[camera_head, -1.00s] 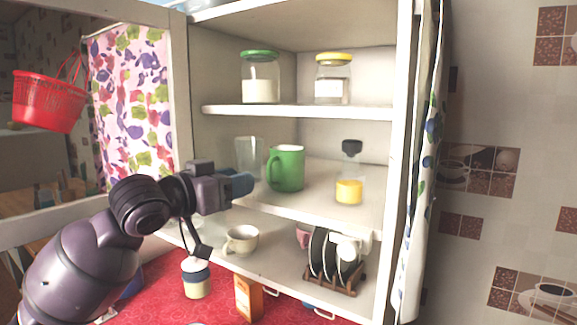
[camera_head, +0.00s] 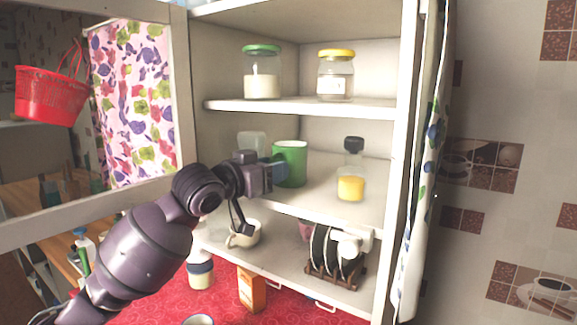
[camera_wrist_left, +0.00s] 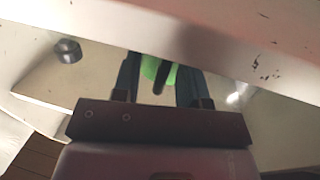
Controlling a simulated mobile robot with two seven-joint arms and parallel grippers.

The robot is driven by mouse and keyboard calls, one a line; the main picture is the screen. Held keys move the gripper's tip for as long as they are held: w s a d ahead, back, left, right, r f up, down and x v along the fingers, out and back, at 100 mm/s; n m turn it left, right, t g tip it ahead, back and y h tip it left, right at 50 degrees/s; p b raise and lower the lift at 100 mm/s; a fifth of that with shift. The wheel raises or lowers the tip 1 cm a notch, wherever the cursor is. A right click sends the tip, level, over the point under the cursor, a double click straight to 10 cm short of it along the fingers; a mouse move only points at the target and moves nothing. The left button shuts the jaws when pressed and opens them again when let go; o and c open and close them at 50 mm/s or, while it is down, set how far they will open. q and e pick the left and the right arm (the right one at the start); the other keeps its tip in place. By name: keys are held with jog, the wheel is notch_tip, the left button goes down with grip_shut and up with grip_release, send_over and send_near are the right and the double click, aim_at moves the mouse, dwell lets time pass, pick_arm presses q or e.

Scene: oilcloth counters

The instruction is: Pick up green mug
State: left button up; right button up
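The green mug (camera_head: 291,164) stands upright on the middle shelf of the cabinet. Its left side, where the handle is, is hidden behind my left gripper (camera_head: 279,172) in the head view. In the left wrist view, the gripper's two dark fingers (camera_wrist_left: 158,82) are apart. Part of the green mug (camera_wrist_left: 153,68) shows between and beyond them, with a dark strip in front of it that I cannot make out clearly. I cannot tell whether the fingers touch the mug. My right gripper is not in view.
A clear glass (camera_head: 251,145) stands behind and left of the mug. A black-lidded jar with yellow contents (camera_head: 351,180) stands to its right. The shelf above (camera_head: 300,108) holds two jars. Below are a white cup (camera_head: 246,235) and a plate rack (camera_head: 335,275).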

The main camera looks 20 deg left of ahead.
pick_arm(q)
grip_shut()
jog(key=shift+r, duration=0.1)
dwell(0.3)
